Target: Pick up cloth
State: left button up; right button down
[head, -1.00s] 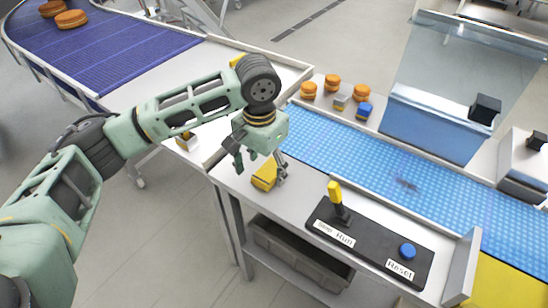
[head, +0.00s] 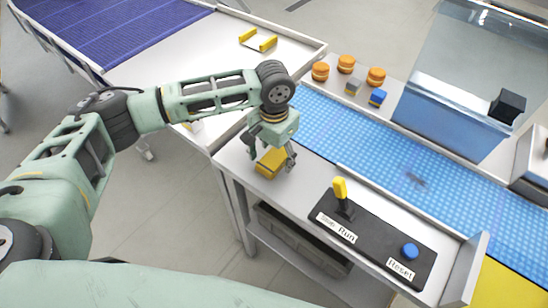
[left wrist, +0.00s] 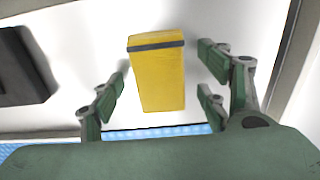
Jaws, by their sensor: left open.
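The cloth (head: 271,163) shows as a yellow folded, block-like piece on the pale bench near its left end. In the left wrist view the cloth (left wrist: 158,80) has a dark grey band across its far end. My left gripper (head: 272,156) is over it, pointing down, with its fingers open. In the left wrist view its fingers (left wrist: 162,82) stand on either side of the cloth with gaps. The gripper hides part of the cloth in the head view. My right gripper is not in view.
To the right on the bench is a black panel (head: 365,250) with a yellow lever (head: 340,188) and a blue button (head: 411,250). Behind runs a blue conveyor (head: 350,148) with a dark smudge (head: 416,178). Several orange-brown rounds (head: 346,64) stand beyond it. A grey bin (head: 300,240) sits underneath.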

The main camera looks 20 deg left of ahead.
aim_at(276, 155)
pick_arm(q)
jog(key=c, duration=1.2)
jog(key=shift+c, duration=0.2)
jog(key=shift+r, duration=0.1)
